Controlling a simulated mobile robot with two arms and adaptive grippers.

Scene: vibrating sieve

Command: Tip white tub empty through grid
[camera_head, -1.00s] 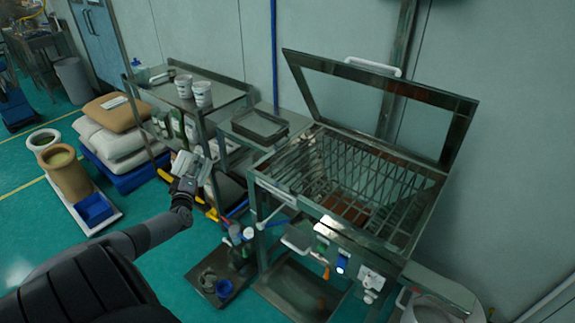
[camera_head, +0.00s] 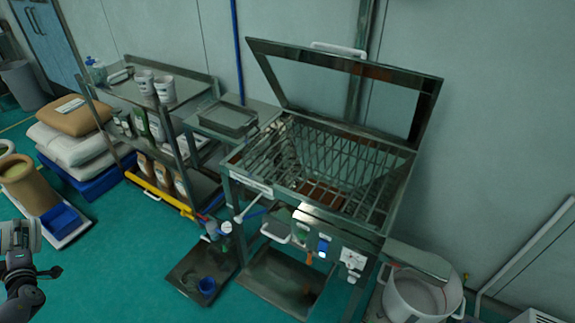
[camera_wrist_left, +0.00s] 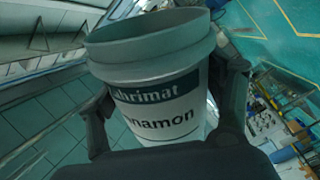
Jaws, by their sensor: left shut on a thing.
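My left gripper (camera_wrist_left: 168,115) is shut on the white tub (camera_wrist_left: 155,85), whose label reads "nnamon" in the left wrist view. The tub's rim faces up in that view; its contents are hidden. In the head view the left gripper (camera_head: 22,252) is at the far left edge, low, with the pale tub (camera_head: 33,234) partly visible there. The grid (camera_head: 325,170) is a rack of metal bars in the top of the steel sieve machine, right of centre, well away from the gripper. My right gripper is out of view.
The machine's framed lid (camera_head: 350,60) stands open behind the grid. Two white tubs (camera_head: 154,86) stand on the steel shelf. A grey tray (camera_head: 228,118) sits between shelf and machine. A large pot (camera_head: 420,297) stands at lower right. Green floor is free at left front.

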